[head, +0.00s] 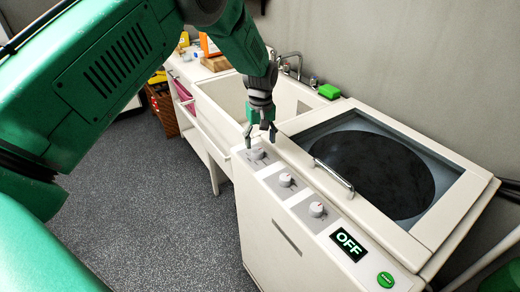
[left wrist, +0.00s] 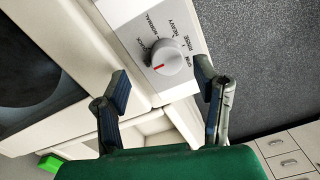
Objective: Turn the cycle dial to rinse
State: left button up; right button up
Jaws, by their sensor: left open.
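The cycle dial (left wrist: 166,57) is a round silver-white knob on a grey plate, with a red mark pointing to the lower left. Words around it include NORMAL, HEAVY, RINSE and SPIN; RINSE is at its upper right, away from the red mark. In the head view it is the farthest dial (head: 256,154) on the white washer (head: 264,226). My left gripper (head: 260,141) is open just over this dial. In the left wrist view my left gripper (left wrist: 162,75) has its fingers apart, the dial showing between and beyond them; contact is not visible. My right gripper is not in view.
Two more dials, a middle one (head: 286,180) and a near one (head: 316,209), sit along the panel. An OFF display (head: 348,245) and green button (head: 386,280) are nearer. The lid handle (head: 333,178) rises beside the dials. A sink (head: 222,98) stands behind.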

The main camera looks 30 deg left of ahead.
aim_at(257, 150)
pick_arm(q)
notch_tip(257, 150, down, 3)
jog(key=shift+d+r, duration=0.1)
jog(key=shift+a+f, duration=0.95)
jog(key=shift+f, duration=0.15)
jog(key=shift+a+f, duration=0.15)
jog(key=shift+a, duration=0.2)
jog(key=shift+d, duration=0.45)
jog(key=c, duration=0.7)
jog(key=shift+d+r, duration=0.2)
jog(key=shift+d, duration=0.1)
jog(key=c, duration=0.5)
jog(key=shift+o, duration=0.2)
jog(key=shift+d, duration=0.2)
jog(key=shift+a, duration=0.35)
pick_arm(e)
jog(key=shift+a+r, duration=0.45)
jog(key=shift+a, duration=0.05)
